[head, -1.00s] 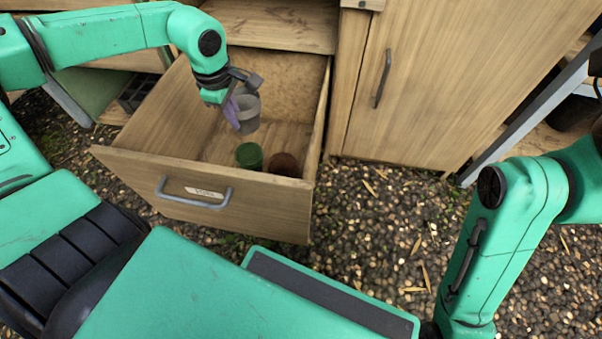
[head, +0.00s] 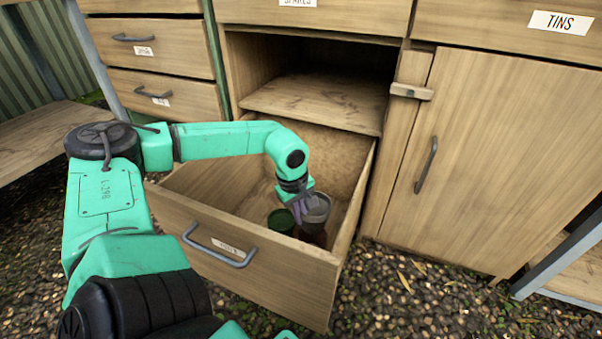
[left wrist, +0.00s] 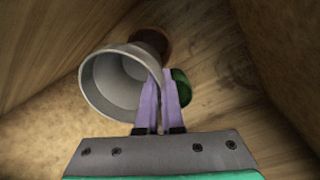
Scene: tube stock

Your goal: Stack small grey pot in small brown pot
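The small grey pot (head: 316,208) is held in my left gripper (head: 301,208) inside the open drawer. In the left wrist view the purple fingers (left wrist: 163,100) are shut on the wall of the grey pot (left wrist: 112,85), its open mouth facing the camera. The small brown pot (head: 313,237) stands on the drawer floor, mostly hidden below the grey pot. It also shows in the left wrist view (left wrist: 152,40), beyond the grey pot and partly covered by it. The grey pot appears above the brown pot; whether they touch cannot be told. My right gripper is not in view.
A green pot (head: 281,221) stands in the drawer (head: 262,262), left of the brown pot and close to the fingers. The drawer walls surround the arm's end. A shelf (head: 315,100) lies behind, and a closed cupboard door (head: 490,160) is at right.

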